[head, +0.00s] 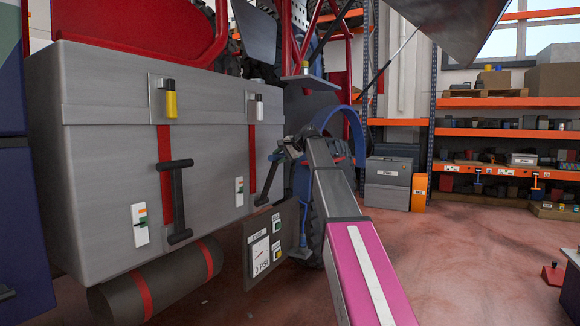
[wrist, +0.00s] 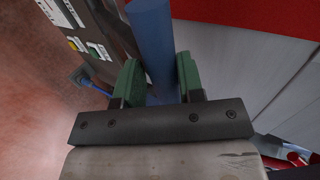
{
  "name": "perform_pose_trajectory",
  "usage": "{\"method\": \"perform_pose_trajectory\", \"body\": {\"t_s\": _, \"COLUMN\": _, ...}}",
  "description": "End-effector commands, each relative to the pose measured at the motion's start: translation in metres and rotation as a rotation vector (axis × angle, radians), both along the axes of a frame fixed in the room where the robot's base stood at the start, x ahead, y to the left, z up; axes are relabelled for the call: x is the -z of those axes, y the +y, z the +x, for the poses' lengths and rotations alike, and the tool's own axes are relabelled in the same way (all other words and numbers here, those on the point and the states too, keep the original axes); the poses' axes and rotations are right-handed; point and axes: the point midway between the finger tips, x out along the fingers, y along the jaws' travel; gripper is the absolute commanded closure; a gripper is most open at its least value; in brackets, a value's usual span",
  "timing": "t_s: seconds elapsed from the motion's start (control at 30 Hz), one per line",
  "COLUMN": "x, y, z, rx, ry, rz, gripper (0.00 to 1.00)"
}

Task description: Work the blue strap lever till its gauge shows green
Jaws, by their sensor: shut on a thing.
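My gripper (wrist: 155,85) has its two green fingers on either side of a long blue bar (wrist: 151,40), which I take to be the blue lever, and is shut on it. In the head view my gripper (head: 292,148) is at the end of my pink arm, beside the right end of the grey box. Its fingertips and the held bar are hard to make out there. A blue curved band (head: 340,115) arches behind my arm at the wheel. No gauge can be clearly matched to the blue lever; any reading of it is hidden or too small.
The grey box (head: 85,190) carries black levers (head: 180,200) on red straps and white gauges (head: 139,225). A dark panel (head: 270,240) showing "0 PSI" is below my gripper. Orange shelves (head: 480,132) and grey cases (head: 388,182) stand behind.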

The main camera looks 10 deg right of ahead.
Motion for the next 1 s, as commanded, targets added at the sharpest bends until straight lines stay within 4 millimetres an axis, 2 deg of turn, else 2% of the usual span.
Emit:
{"method": "perform_pose_trajectory", "body": {"t_s": 0.03, "x": -0.011, "y": 0.011, "z": 0.013, "rx": -0.001, "ry": 0.016, "rz": -0.025, "gripper": 1.00}}
{"method": "perform_pose_trajectory", "body": {"t_s": 0.13, "x": -0.017, "y": 0.026, "z": 0.023, "rx": -0.001, "ry": 0.062, "rz": -0.088, "gripper": 1.00}}
{"method": "perform_pose_trajectory", "body": {"t_s": 0.33, "x": -0.023, "y": 0.049, "z": 0.039, "rx": -0.001, "ry": 0.137, "rz": -0.191, "gripper": 1.00}}
{"method": "perform_pose_trajectory", "body": {"t_s": 0.5, "x": -0.024, "y": 0.061, "z": 0.047, "rx": 0.001, "ry": 0.137, "rz": -0.190, "gripper": 1.00}}
{"method": "perform_pose_trajectory", "body": {"t_s": 0.7, "x": -0.024, "y": 0.069, "z": 0.052, "rx": 0.001, "ry": 0.135, "rz": -0.190, "gripper": 1.00}}
{"method": "perform_pose_trajectory", "body": {"t_s": 1.0, "x": -0.022, "y": 0.070, "z": 0.052, "rx": 0.001, "ry": 0.136, "rz": -0.190, "gripper": 1.00}}
